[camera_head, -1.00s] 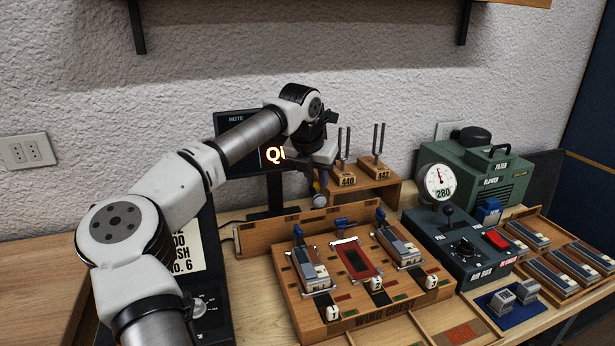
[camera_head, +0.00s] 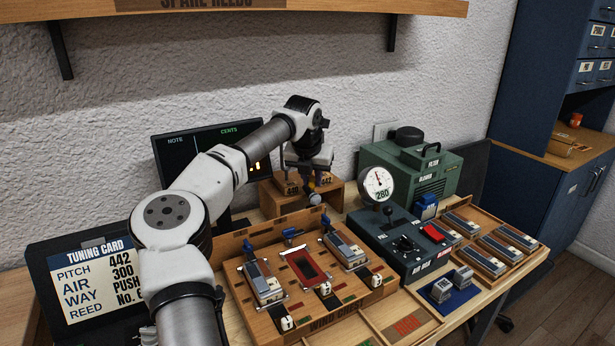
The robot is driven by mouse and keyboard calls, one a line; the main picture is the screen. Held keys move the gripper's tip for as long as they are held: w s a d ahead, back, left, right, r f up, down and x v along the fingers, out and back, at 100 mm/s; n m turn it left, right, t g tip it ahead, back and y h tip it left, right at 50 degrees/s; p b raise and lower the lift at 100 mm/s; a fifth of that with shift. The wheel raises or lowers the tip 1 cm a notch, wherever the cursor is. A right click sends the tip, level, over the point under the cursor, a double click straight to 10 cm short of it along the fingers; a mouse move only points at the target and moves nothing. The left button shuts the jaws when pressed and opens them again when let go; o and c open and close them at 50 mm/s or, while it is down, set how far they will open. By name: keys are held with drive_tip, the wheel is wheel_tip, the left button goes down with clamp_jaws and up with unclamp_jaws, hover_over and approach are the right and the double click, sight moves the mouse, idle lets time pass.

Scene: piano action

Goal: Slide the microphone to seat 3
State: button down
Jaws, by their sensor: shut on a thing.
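The microphone (camera_head: 315,199) shows as a small silvery ball at the back rail of the wooden wind chest (camera_head: 345,321), close behind the seat 3 end. My gripper (camera_head: 312,182) points down just above it and is shut on it; the fingers and the microphone's body are small and partly hidden. Seat 1 holds a reed block (camera_head: 262,283) and seat 3 holds another reed block (camera_head: 345,250). The middle seat (camera_head: 305,267) shows a red opening with no block. Number tags stand at the front.
Tuning forks' wooden stand (camera_head: 331,192) is right behind my gripper. The dark note display (camera_head: 170,160) is partly hidden by my arm. A grey control box (camera_head: 385,243) with gauge (camera_head: 378,184) stands right of the chest. A tuning card (camera_head: 95,285) is at left.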

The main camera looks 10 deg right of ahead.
drive_tip(key=shift+d+r, duration=0.15)
drive_tip(key=shift+d, duration=0.05)
drive_tip(key=c, duration=1.3)
unclamp_jaws()
drive_tip(key=shift+w+d, duration=0.1)
drive_tip(key=shift+d, duration=0.05)
drive_tip(key=shift+o, duration=0.2)
drive_tip(key=shift+a+r, duration=0.2)
drive_tip(key=b+v, duration=0.2)
drive_tip(key=v, duration=1.1)
drive_tip(key=shift+s, duration=0.25)
drive_tip(key=shift+r, duration=0.1)
